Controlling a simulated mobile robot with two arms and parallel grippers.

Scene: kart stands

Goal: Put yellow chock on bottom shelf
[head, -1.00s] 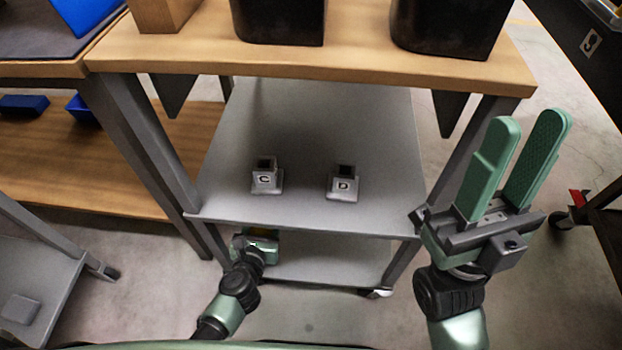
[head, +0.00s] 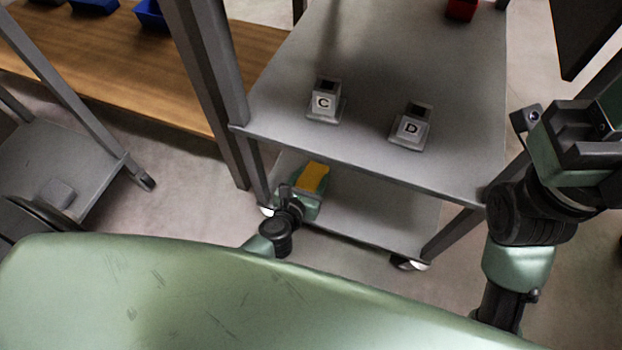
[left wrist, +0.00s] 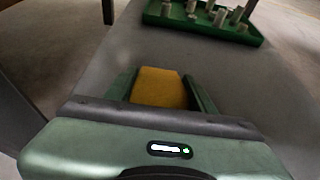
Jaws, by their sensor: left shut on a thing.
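The yellow chock (head: 314,177) is in my left gripper (head: 311,184), at the left part of the cart's bottom shelf (head: 365,215). In the left wrist view the yellow chock (left wrist: 159,88) sits between the two green fingers of the left gripper (left wrist: 160,92), which are shut on it. The grey shelf surface (left wrist: 235,85) lies below and around it. I cannot tell whether the chock touches the shelf. My right gripper (head: 590,150) is at the right edge of the head view, with its fingers out of the picture.
A green tray (left wrist: 200,24) with several grey pegs stands beyond the chock. A cart leg (head: 255,170) stands left of my left gripper. The bottom shelf's right part looks clear.

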